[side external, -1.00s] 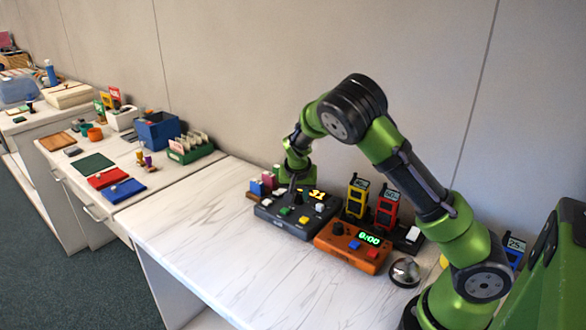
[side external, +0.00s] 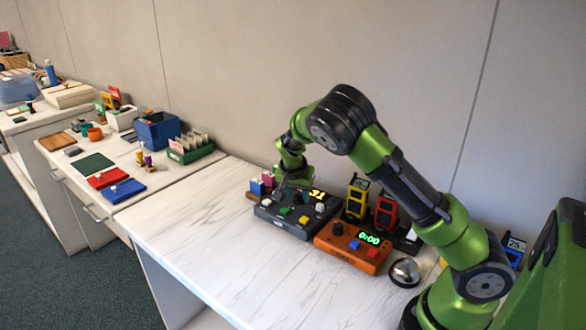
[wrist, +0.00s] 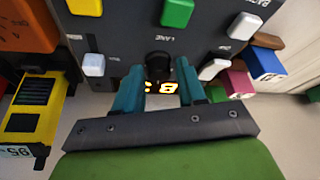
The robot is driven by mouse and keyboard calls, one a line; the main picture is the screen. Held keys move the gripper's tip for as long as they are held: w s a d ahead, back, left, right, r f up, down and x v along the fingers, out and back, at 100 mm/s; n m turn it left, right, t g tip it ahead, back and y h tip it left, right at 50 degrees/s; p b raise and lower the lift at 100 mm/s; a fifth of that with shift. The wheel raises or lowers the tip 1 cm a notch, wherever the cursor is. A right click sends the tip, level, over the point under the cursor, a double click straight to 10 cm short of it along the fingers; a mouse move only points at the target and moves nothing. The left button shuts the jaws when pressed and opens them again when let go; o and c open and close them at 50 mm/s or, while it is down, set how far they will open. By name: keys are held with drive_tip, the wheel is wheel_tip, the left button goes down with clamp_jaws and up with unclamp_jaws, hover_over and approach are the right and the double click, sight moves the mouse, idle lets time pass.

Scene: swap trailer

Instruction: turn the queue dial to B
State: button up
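The dark grey console (side external: 268,212) stands on the white worktop and carries several coloured buttons and a lit display (side external: 318,194). In the wrist view a round black dial (wrist: 158,62) sits on the console, beside a small label that seems to read LANE. My gripper (wrist: 158,72) has its two teal fingers apart, one on each side of the dial. I cannot tell whether they touch it. The display (wrist: 161,87) shows lit characters between the fingers, partly hidden.
An orange box (side external: 345,247) with a green 0:00 readout stands right of the console. Yellow (side external: 357,197) and red (side external: 386,211) devices stand behind it. Coloured blocks (side external: 262,184) sit at the console's back left. The worktop's front left (side external: 210,235) is clear.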

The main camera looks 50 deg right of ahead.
drive_tip(key=shift+o, duration=0.9)
drive_tip(key=v, duration=1.7)
drive_tip(key=shift+s+f, duration=0.1)
drive_tip(key=s+a+f+n+y, duration=0.4)
drive_tip(key=s+a+n+y, duration=0.1)
drive_tip(key=s+a, duration=0.25)
drive_tip(key=s+a+r+n+t, duration=0.2)
drive_tip(key=s+r, duration=0.2)
drive_tip(key=s, duration=0.2)
drive_tip(key=s+a+r+n+t+y, duration=0.1)
drive_tip(key=s+a+r+n+t, duration=0.1)
drive_tip(key=s, duration=0.4)
wheel_tip(320, 180, up, 2)
drive_tip(key=shift+s+a+r+n+t, duration=0.25)
drive_tip(key=shift+s+a+n+t, duration=0.1)
drive_tip(key=shift+a+t, duration=0.45)
